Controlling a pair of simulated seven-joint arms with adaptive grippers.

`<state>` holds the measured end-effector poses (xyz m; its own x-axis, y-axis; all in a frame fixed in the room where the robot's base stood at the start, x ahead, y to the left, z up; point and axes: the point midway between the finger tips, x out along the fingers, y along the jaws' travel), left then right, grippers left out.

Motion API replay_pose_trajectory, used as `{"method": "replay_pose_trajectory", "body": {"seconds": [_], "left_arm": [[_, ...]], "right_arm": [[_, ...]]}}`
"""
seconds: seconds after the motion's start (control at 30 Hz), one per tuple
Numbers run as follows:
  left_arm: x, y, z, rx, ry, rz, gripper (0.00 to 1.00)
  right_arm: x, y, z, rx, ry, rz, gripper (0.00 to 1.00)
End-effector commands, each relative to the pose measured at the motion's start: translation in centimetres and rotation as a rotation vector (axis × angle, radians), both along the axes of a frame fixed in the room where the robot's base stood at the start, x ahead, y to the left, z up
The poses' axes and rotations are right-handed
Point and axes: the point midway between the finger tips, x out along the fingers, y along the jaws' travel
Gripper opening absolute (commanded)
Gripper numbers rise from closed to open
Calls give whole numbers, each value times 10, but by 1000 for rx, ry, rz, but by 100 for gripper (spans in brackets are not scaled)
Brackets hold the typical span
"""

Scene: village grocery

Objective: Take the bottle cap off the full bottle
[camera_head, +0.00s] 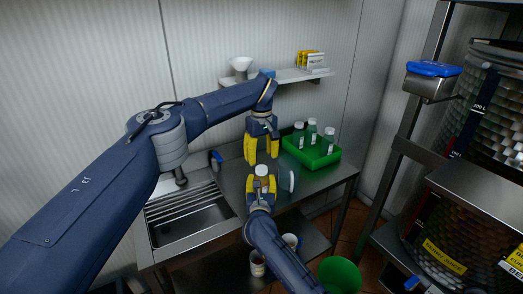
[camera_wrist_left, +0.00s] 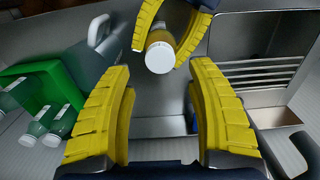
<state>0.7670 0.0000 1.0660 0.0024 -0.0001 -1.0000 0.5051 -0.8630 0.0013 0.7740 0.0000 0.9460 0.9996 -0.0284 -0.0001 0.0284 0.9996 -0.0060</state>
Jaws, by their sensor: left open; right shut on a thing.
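My right gripper (camera_head: 261,189) is shut on a bottle whose white cap (camera_head: 262,170) faces up toward my left gripper. In the left wrist view the white cap (camera_wrist_left: 160,57) sits on the end of the bottle (camera_wrist_left: 160,37), between the right gripper's yellow fingers (camera_wrist_left: 173,25). The fingers hide most of the bottle. My left gripper (camera_head: 262,158) is open, pointing down just above the cap. In the left wrist view the left gripper's fingers (camera_wrist_left: 160,75) are spread, with the cap apart from both of them.
A green crate (camera_head: 322,163) with several white-capped bottles (camera_head: 312,131) stands on the steel counter, right of the grippers. A sink (camera_head: 190,217) lies to the left. A wall shelf (camera_head: 290,77) is behind. A green bin (camera_head: 340,275) stands on the floor.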

Motion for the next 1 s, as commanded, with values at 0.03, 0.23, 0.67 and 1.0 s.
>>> {"method": "replay_pose_trajectory", "body": {"seconds": [0.03, 0.23, 0.67, 1.0], "left_arm": [[-1, 0, -8, -1, 3, 0, 57], [-1, 0, -32, -1, 2, 0, 57], [0, 0, -52, 0, -1, 2, 57], [0, 0, -52, 1, -1, 1, 46]], "right_arm": [[0, 0, -1, 0, 1, 0, 0], [0, 0, -1, 0, 1, 0, 0], [0, 0, -1, 0, 2, 0, 0], [0, 0, -1, 0, 2, 0, 0]]}}
